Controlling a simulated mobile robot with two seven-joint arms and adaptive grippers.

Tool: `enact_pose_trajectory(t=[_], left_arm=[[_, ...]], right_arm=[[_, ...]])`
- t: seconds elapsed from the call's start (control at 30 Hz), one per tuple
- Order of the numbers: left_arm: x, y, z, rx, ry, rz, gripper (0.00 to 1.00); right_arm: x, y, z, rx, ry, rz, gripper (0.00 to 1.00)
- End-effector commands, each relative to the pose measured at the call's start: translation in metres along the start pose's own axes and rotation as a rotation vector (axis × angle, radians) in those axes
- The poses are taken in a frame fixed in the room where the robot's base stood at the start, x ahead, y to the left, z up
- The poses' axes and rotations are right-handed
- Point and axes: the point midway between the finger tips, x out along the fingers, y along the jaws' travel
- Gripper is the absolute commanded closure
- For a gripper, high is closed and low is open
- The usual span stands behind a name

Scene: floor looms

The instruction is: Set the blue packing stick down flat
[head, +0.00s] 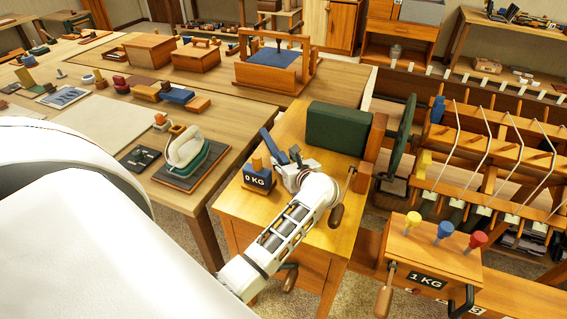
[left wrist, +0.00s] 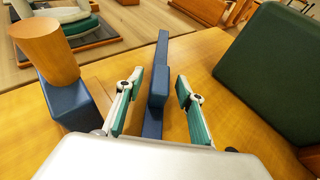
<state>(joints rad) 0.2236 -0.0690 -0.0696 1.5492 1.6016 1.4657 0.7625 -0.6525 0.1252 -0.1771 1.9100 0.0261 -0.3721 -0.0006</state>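The blue packing stick (left wrist: 152,112) runs lengthwise between the two fingers in the left wrist view, with a thicker blue block partway along it. In the head view the stick (head: 273,147) shows just beyond the fingers, over the wooden bench top. I cannot tell whether its underside touches the bench. My left gripper (head: 290,163) is low over the bench. Its green-padded fingers (left wrist: 157,104) are spread, with a gap on each side of the stick. The near end of the stick is hidden by the gripper body. My right gripper is not in view.
A blue 0 KG block (head: 257,177) with a wooden peg stands left of the gripper. A dark green box-shaped block (head: 338,128) lies to the right, near a green wheel (head: 403,135). A 1 KG wooden box (head: 430,255) with coloured pegs is at front right.

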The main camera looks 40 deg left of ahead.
Motion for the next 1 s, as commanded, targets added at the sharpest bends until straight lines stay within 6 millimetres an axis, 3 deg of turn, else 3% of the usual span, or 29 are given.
enact_pose_trajectory(t=[0.13,0.37,0.5,1.0], left_arm=[[0.0112,0.0002,-0.0001,0.001,0.001,0.0,0.62],[0.0119,0.0001,-0.0006,0.0,0.001,0.0,0.62],[0.0118,0.0001,-0.0005,0.0,0.001,0.0,0.99],[0.0099,-0.0042,0.0056,-0.002,0.0,-0.001,1.0]], right_arm=[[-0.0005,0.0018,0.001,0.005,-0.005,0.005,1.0],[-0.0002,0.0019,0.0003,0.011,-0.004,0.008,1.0],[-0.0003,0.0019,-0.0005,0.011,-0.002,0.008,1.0],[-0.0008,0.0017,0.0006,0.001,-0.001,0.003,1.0]])
